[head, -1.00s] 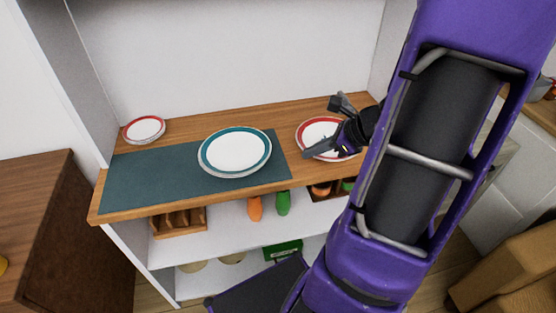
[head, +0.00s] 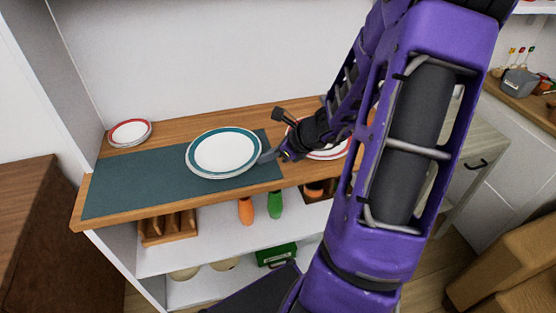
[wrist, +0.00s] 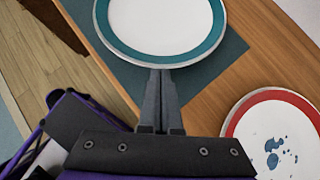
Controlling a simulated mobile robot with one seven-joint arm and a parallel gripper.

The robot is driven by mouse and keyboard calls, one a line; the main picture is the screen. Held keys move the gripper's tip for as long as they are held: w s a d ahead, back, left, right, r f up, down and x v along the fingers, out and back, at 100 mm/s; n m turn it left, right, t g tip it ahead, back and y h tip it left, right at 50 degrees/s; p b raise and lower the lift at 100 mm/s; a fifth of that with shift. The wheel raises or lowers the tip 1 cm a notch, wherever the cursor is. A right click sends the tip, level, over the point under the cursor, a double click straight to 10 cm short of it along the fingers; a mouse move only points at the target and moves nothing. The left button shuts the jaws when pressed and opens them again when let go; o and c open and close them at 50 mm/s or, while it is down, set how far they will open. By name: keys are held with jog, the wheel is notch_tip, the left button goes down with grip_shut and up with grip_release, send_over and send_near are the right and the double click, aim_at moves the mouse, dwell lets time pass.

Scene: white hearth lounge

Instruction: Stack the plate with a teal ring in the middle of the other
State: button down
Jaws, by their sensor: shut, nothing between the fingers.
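The plate with a teal ring (head: 223,152) lies on the dark teal mat (head: 120,188); it also shows at the top of the wrist view (wrist: 160,25). A pale edge shows below its rim; I cannot tell whether another plate is under it. My gripper (head: 268,156) is shut and empty, its fingertips at the plate's right rim. In the wrist view the fingertips (wrist: 160,74) meet or overlap the near rim; contact is unclear. A red-ringed plate (wrist: 275,128) with blue spots lies to the right, partly hidden by my arm in the head view (head: 328,154).
A small red-ringed plate or stack (head: 130,133) sits at the counter's back left. The wooden counter (head: 180,129) has a back wall and a left side panel. Shelves below hold a wooden rack (head: 168,228), an orange item (head: 246,211) and green items. The mat's left part is clear.

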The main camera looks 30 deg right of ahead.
jog(key=shift+w+a, duration=0.15)
jog(key=shift+w, duration=0.05)
jog(key=shift+w+a, duration=0.5)
jog(key=shift+w, duration=0.3)
jog(key=shift+s+d, duration=0.1)
jog(key=shift+d, duration=0.05)
